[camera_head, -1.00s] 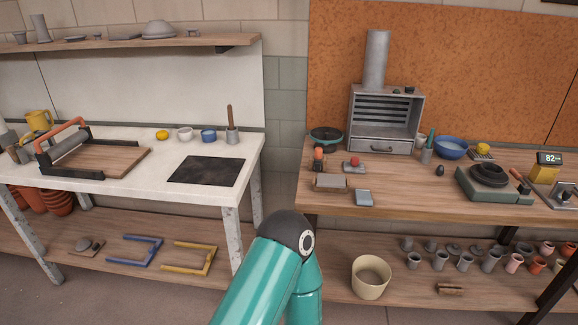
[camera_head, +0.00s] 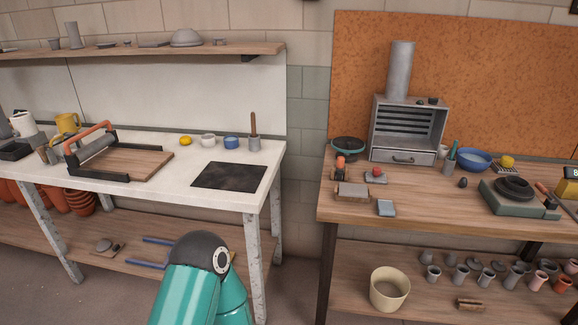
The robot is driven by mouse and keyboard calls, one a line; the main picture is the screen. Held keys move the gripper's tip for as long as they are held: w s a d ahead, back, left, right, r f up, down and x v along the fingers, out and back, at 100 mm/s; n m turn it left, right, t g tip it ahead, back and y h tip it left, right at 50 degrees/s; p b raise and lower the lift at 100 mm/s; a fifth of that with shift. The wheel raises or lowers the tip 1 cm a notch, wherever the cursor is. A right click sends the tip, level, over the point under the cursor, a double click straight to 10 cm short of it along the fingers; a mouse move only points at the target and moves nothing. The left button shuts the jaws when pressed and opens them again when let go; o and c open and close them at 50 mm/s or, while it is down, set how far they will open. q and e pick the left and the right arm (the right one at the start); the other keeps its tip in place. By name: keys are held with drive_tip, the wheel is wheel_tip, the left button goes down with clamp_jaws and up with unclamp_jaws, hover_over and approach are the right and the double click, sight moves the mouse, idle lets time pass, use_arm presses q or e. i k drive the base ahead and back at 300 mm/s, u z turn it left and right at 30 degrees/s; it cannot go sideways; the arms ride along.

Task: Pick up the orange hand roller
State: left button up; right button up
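An orange bar handle (camera_head: 88,131) stands over a grey roller (camera_head: 98,145) at the left of the white table. It is at the left end of a wooden board (camera_head: 140,166) with dark side rails, and I take it for the orange hand roller. Where its frame ends and the board's rails begin is hard to tell. A teal arm link of mine with a dark joint shows at the bottom, in front of the lower shelf. Neither gripper is in view, and nothing touches the roller.
The white table (camera_head: 175,190) also holds a dark slab (camera_head: 229,176), a yellow mug (camera_head: 68,123), small bowls and a pot with a stick. A gap separates it from the wooden table (camera_head: 430,207) at right, which holds a small kiln (camera_head: 409,130) and a blue bowl (camera_head: 474,159).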

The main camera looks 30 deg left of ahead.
sight(341, 160)
drive_tip(key=z, duration=1.55)
drive_tip(key=i, duration=0.1)
drive_tip(key=u, duration=2.75)
drive_tip(key=i, duration=1)
drive_tip(key=z, duration=0.2)
drive_tip(key=k, duration=0.85)
drive_tip(key=u, duration=0.2)
drive_tip(key=i, duration=1)
